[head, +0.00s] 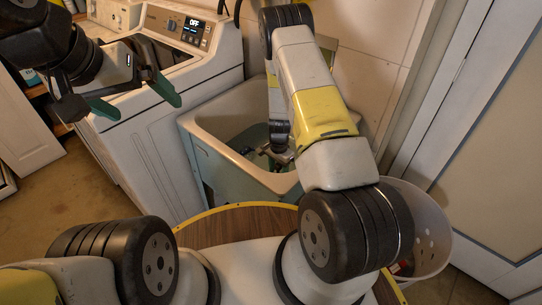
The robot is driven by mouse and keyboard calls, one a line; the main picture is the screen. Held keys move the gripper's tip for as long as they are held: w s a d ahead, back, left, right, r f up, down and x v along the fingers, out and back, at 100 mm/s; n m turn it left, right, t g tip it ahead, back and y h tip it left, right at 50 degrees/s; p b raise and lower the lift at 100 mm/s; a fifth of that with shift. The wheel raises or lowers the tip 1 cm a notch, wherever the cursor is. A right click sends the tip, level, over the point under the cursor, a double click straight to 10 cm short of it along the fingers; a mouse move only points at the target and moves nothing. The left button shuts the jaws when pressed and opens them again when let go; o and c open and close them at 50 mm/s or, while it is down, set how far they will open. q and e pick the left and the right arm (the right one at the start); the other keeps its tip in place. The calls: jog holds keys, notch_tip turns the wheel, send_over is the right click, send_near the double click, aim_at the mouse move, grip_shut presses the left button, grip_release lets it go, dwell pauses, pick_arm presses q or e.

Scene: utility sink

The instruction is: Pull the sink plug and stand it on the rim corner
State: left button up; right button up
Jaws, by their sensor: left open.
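The utility sink (222,153) is a pale tub at the centre, with dark greenish water inside. My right arm reaches down into it, and my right gripper (277,154) shows only in small part, low in the basin beyond the arm. Its fingers are too small and covered to read. I cannot make out the sink plug; the arm hides part of the basin. My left gripper (136,97) is open and empty at the upper left, its two green fingertips spread in front of the washing machine, away from the sink. The near left rim of the sink is bare.
A white washing machine (160,150) with a display reading OFF stands left of the sink. A white perforated basket (430,235) stands at the right, near a pale door (490,130). A wall closes the back. Open floor lies at the left.

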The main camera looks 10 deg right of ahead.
jog(key=shift+c, duration=0.4)
grip_shut()
notch_tip(320, 180, up, 10)
jog(key=shift+f, duration=0.1)
dwell(0.3)
